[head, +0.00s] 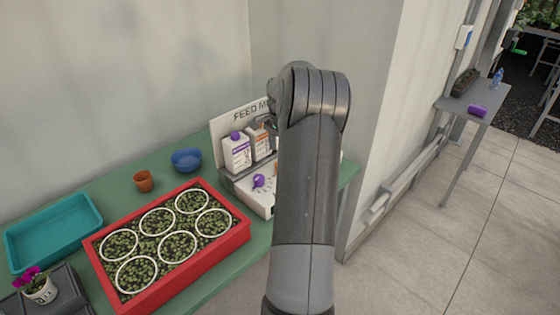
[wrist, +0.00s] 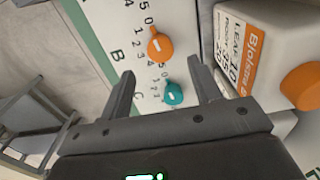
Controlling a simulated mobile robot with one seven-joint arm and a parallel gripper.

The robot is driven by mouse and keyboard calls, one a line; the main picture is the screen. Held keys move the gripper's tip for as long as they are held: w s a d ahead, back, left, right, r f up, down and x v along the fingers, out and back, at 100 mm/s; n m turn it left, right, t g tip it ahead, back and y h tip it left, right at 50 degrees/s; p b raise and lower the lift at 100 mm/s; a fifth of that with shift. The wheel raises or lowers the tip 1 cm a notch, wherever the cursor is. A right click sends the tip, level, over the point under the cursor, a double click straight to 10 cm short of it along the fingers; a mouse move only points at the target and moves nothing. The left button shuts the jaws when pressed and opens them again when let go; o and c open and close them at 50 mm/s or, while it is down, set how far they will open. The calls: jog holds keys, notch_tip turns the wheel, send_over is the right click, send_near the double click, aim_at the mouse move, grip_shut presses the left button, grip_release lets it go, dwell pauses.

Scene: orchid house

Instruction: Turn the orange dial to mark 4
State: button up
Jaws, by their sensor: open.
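The orange dial (wrist: 160,46) sits on a white panel (wrist: 140,12) in the wrist view, beside a printed scale and the letter B. It has a short white mark; I cannot tell which number it points to. A teal dial (wrist: 173,94) is on the same panel, nearer my gripper. My gripper (wrist: 161,66) is open and empty, its fingertips either side of the space just below the orange dial in the picture. In the head view my arm hides my gripper and much of the feed station (head: 251,199); a purple dial (head: 258,181) shows there.
A white bottle with an orange label and orange cap (wrist: 300,87) stands close right of my gripper in the wrist view.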

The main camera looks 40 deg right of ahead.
notch_tip(320, 180, down, 6)
jog(key=shift+r, duration=0.1)
jog(key=shift+c, duration=0.5)
jog(key=c, duration=0.9)
